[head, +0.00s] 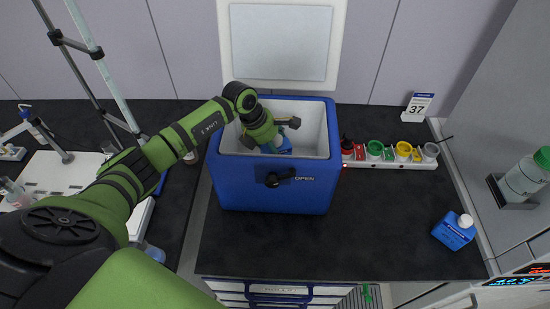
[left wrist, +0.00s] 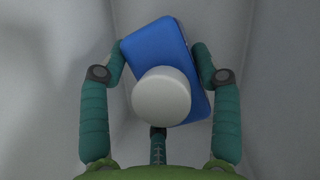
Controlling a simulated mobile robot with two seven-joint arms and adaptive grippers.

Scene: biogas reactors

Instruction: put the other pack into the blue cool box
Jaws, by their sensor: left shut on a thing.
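The blue cool box (head: 240,190) stands on the dark bench with its white lid (head: 281,40) raised. My left gripper (head: 279,141) reaches down into it. It is shut on a blue pack with a white cap (left wrist: 165,95), with its fingers on both sides in the left wrist view (left wrist: 160,62). In the head view that pack (head: 286,149) is mostly hidden by my gripper. Pale inner walls surround it; I cannot tell whether it touches the floor. A second blue pack with a white cap (head: 454,232) lies on the bench at the right. My right gripper is not in view.
A white rack with coloured cups (head: 375,149) runs right of the box, with a "37" sign (head: 417,107) behind. A green-capped bottle (head: 528,174) stands at far right. A metal stand and white tray (head: 62,172) are at left. The bench before the second pack is clear.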

